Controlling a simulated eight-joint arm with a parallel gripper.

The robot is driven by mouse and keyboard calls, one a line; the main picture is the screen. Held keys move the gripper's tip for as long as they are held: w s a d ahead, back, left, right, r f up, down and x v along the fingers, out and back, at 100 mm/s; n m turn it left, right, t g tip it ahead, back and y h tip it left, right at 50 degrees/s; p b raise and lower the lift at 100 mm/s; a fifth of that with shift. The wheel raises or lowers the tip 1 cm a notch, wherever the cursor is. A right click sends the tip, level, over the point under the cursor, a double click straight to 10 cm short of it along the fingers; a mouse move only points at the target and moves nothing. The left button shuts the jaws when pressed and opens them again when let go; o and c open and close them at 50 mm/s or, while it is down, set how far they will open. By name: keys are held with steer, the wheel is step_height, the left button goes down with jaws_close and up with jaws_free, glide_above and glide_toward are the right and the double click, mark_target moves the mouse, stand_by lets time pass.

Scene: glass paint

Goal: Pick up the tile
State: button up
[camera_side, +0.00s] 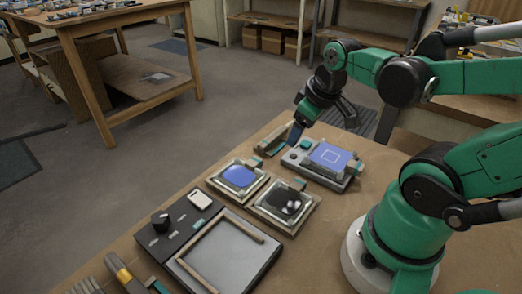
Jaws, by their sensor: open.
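A flat blue tile with a white square outline (331,156) lies on a grey device (322,178) near the back edge of the wooden table. A second, plain blue rounded piece (239,176) sits in a pale square holder to its left; I cannot tell which of the two is the task's tile. My gripper (296,134) is above the device's back left corner, pointing down, apart from the outlined blue tile. It is open. Its fingers are small and dark here, and I see nothing held between them.
A square holder with a dark pad and shiny blobs (285,203) stands in front of the device. A grey panel with a raised frame and black knob (222,255) fills the table's front left. Brush-like tools (122,272) lie at the near edge. Bare table shows right of the holders.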

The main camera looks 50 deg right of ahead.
mark_target(357, 165)
steer(key=s+d+f+g, duration=0.1)
steer(key=s+d, duration=0.1)
steer(key=s, duration=0.1)
steer(key=s+d+f+g+y, duration=0.1)
steer(key=s+d, duration=0.1)
steer(key=s, duration=0.1)
steer(key=s+d+g, duration=0.2)
steer(key=s+d, duration=0.1)
steer(key=s, duration=0.1)
steer(key=shift+f+y, duration=0.3)
steer(key=shift+f, duration=0.1)
steer(key=shift+s+f, duration=0.15)
steer(key=shift+f, duration=2.65)
jaws_close()
